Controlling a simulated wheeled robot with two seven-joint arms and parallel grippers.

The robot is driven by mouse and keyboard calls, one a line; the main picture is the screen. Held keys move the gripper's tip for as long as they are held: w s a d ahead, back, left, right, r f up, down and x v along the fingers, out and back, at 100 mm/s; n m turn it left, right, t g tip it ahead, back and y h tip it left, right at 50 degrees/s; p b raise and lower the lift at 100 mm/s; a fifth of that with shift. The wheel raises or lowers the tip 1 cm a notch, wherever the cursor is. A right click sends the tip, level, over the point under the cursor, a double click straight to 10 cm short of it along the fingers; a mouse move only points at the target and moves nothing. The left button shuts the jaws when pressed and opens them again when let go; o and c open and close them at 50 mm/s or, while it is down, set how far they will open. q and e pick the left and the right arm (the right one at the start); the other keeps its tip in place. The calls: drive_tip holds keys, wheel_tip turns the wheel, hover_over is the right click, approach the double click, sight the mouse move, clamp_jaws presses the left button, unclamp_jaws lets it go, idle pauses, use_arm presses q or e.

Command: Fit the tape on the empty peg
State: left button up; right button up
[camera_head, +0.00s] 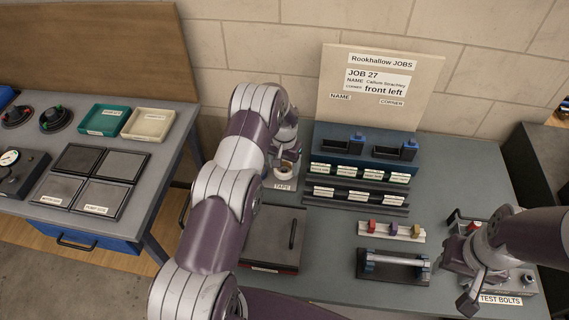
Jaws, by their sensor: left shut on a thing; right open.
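My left gripper (287,158) is at the back of the work table, just above the spot with the TAPE label (284,186). It is shut on what looks like the tape (286,170), a small pale roll with a dark middle, right by that label. The gripper and forearm cover part of the roll. I cannot make out the empty peg, nor whether the roll touches one. My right gripper (474,291) is open at the right front, beside the TEST BOLTS box (500,300).
A blue-grey rack with labelled rows (362,172) stands right of the tape spot. In front are a dark lidded box (272,238), a white strip with coloured pieces (391,232) and a tube in a dark stand (393,260). A job board (380,88) stands behind.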

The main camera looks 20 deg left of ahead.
use_arm(q)
drive_tip(key=shift+f+b, duration=1)
drive_tip(key=shift+f, duration=0.2)
drive_tip(key=o, duration=1.1)
drive_tip(key=shift+r, duration=0.15)
drive_tip(key=shift+r+b, duration=0.3)
drive_tip(key=shift+r, duration=0.05)
wheel_tip(320, 180, up, 12)
drive_tip(key=b, duration=0.3)
drive_tip(key=shift+f, duration=0.1)
